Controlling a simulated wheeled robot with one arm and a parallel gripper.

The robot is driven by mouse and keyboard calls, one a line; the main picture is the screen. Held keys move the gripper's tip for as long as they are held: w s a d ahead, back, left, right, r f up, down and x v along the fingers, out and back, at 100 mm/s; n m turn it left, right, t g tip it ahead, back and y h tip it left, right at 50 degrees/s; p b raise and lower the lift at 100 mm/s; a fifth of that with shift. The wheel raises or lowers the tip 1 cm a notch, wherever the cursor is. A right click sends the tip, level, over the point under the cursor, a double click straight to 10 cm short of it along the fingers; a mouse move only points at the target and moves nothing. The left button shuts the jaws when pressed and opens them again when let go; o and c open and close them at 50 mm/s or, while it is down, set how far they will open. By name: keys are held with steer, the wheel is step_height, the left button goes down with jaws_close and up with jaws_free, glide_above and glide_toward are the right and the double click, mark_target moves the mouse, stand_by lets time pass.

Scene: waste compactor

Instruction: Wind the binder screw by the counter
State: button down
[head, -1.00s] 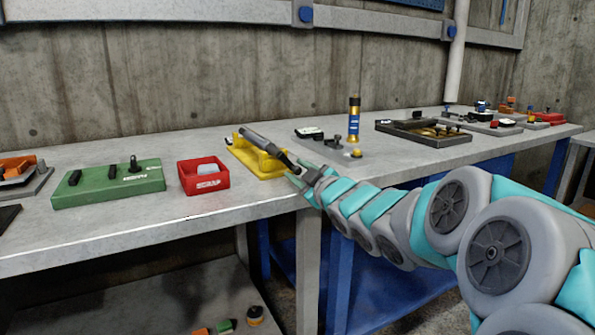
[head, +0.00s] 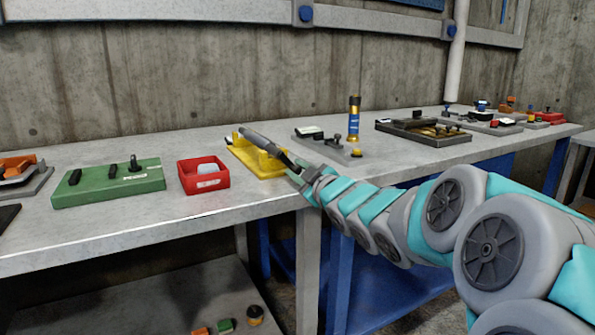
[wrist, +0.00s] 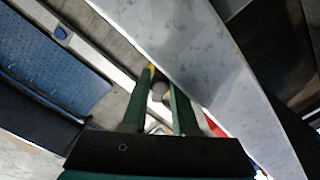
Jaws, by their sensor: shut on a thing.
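A yellow cradle (head: 262,160) stands on the counter (head: 130,228) near its front edge. A grey cylinder with a dark rod, which looks like the binder screw (head: 258,139), lies tilted in it, its rod pointing to the front right. My gripper (head: 297,174) is at the rod's near end, and my arm comes in from the right. In the wrist view, my two green fingers (wrist: 160,88) close around a dark rounded end (wrist: 158,93). The exact contact is partly hidden by the fingers. A bit of yellow shows at one fingertip.
A red scrap bin (head: 203,185) holding a pale block stands left of the cradle, with a green panel (head: 108,184) further left. A grey plate (head: 327,149) and a gold-and-blue canister (head: 354,118) stand to the right. The counter's front strip is clear.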

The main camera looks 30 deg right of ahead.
mark_target(287, 184)
steer(key=shift+a, duration=0.1)
steer(key=m, duration=0.2)
steer(key=a+f+m, duration=0.1)
steer(key=m, duration=0.1)
steer(key=shift+a+m, duration=0.15)
steer(key=shift+m, duration=0.25)
steer(key=shift+a+f+m+b, duration=0.1)
steer(key=shift+a+m+b, duration=0.4)
steer(key=shift+m, duration=0.5)
steer(key=shift+a+m+b, duration=0.2)
steer(key=shift+m+b, duration=0.35)
steer(key=shift+m, duration=0.35)
steer(key=c, duration=1)
jaws_free()
steer(key=shift+s, duration=0.1)
